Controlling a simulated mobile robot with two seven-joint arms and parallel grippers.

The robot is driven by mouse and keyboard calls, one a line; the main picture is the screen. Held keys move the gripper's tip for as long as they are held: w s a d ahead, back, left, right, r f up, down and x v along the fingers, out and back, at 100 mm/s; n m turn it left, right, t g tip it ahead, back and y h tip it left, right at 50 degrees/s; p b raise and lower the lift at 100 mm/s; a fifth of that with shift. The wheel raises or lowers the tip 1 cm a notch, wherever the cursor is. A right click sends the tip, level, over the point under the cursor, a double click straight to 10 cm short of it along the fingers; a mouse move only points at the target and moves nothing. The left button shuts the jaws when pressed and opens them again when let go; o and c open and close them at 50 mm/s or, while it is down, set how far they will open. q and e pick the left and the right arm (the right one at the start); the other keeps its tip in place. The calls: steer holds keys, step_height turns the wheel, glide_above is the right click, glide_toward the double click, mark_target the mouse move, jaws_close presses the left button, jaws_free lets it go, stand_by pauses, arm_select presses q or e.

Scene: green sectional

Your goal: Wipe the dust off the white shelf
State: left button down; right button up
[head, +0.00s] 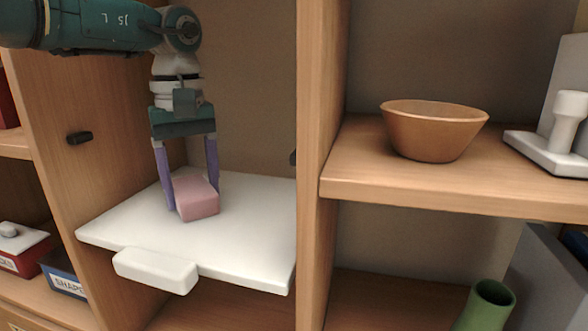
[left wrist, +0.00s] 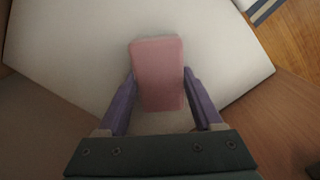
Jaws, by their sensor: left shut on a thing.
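The white shelf (head: 245,233) is a flat board inside the left bay of the wooden unit, with a white block-like piece (head: 155,271) at its front edge. My left gripper (head: 192,197) points down over the shelf, its purple fingers shut on a pink block-shaped pad (head: 198,200). The pad is at the shelf surface, seemingly resting on it. In the left wrist view the pad (left wrist: 157,72) sits between both fingers above the white shelf (left wrist: 75,50). I cannot make out dust on the visible surface. My right gripper is not in view.
A wooden upright (head: 309,150) bounds the shelf on the right, and a side panel (head: 75,175) with a dark knob bounds it on the left. A brown bowl (head: 432,132) and a white stand (head: 556,140) are on the right shelf. A green vase (head: 487,305) stands below.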

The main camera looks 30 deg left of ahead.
mark_target(249, 214)
arm_select(q)
steer(key=shift+w+d, duration=0.15)
steer(key=shift+d, duration=0.55)
steer(key=shift+w+d, duration=0.15)
steer(key=shift+d, duration=0.5)
steer(key=shift+w+d+f, duration=0.1)
steer(key=shift+w+d, duration=0.05)
steer(key=shift+d, duration=0.4)
steer(key=shift+w+d, duration=0.15)
steer(key=shift+d, duration=0.35)
steer(key=shift+w+d, duration=0.25)
steer(key=shift+d, duration=0.8)
steer(key=shift+w+d, duration=0.2)
steer(key=shift+d, duration=0.8)
step_height(249, 214, up, 6)
steer(key=p, duration=0.5)
steer(key=shift+a, duration=0.1)
steer(key=shift+r, duration=0.25)
step_height(249, 214, up, 3)
steer(key=shift+f+p, duration=0.15)
steer(key=shift+p, duration=1.1)
